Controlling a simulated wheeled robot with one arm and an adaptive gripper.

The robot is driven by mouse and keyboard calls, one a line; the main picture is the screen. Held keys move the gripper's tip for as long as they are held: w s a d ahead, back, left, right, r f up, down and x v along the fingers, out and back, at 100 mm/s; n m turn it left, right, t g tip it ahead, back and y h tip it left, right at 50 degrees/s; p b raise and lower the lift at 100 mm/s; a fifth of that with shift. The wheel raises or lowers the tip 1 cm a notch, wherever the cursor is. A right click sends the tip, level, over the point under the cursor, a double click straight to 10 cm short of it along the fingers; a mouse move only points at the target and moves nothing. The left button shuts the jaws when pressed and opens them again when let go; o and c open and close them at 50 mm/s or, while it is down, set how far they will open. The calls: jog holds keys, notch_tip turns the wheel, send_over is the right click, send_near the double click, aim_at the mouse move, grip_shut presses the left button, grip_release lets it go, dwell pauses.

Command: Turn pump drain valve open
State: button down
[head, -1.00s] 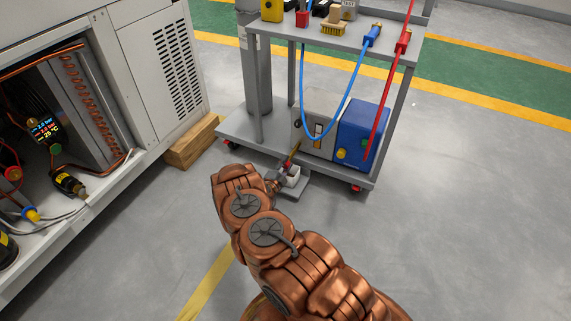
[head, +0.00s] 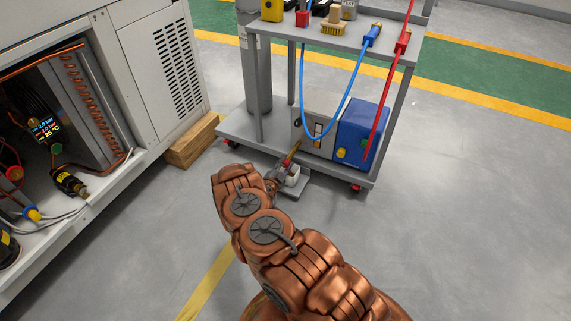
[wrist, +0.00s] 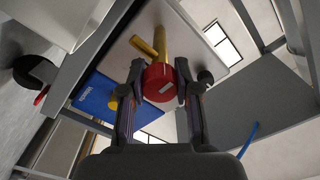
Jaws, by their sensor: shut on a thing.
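The pump, a grey (head: 318,122) and blue (head: 362,130) unit, stands on the cart's lower shelf. Its drain valve shows in the wrist view as a red round knob (wrist: 159,84) on a brass-yellow stem, with a yellow bar beside it. In the head view the valve (head: 290,158) is small and partly hidden by my arm. My gripper (wrist: 160,86) is shut on the red knob, with one finger on each side. The gripper also shows in the head view (head: 280,171), low at the pump's front. Whether the valve is open cannot be told.
A small pale block (head: 293,178) sits on a grey plate under the gripper. The blue hose (head: 352,85) and red hose (head: 388,95) hang in front of the cart. An open cabinet (head: 150,60) and wooden block (head: 193,142) are at left. Floor at right is clear.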

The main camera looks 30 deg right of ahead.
jog(key=c, duration=0.8)
grip_release()
jog(key=v, duration=1.2)
